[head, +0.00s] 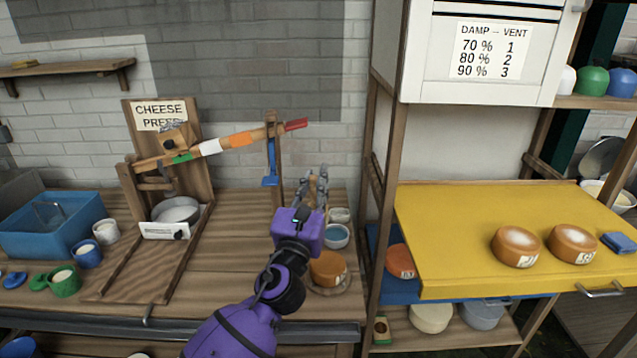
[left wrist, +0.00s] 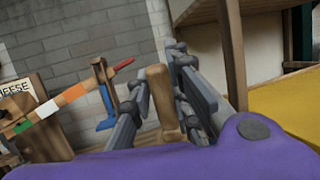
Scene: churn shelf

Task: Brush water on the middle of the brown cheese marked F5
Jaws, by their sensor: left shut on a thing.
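My left gripper (head: 315,190) is above the wooden worktop, shut on an upright wooden handle (head: 312,192), perhaps a brush. The handle also shows between the grey fingers in the left wrist view (left wrist: 163,103); its lower end is hidden. A small bowl of blue liquid (head: 337,237) stands just right of my wrist. A brown cheese (head: 328,269) sits on a round board below the gripper.
The cheese press (head: 170,160) with its long lever stands left of the gripper. A blue tub (head: 52,235) and small cups are further left. The yellow shelf (head: 450,220) juts out at right; a blue block (head: 618,242) lies on it. Its left part is clear.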

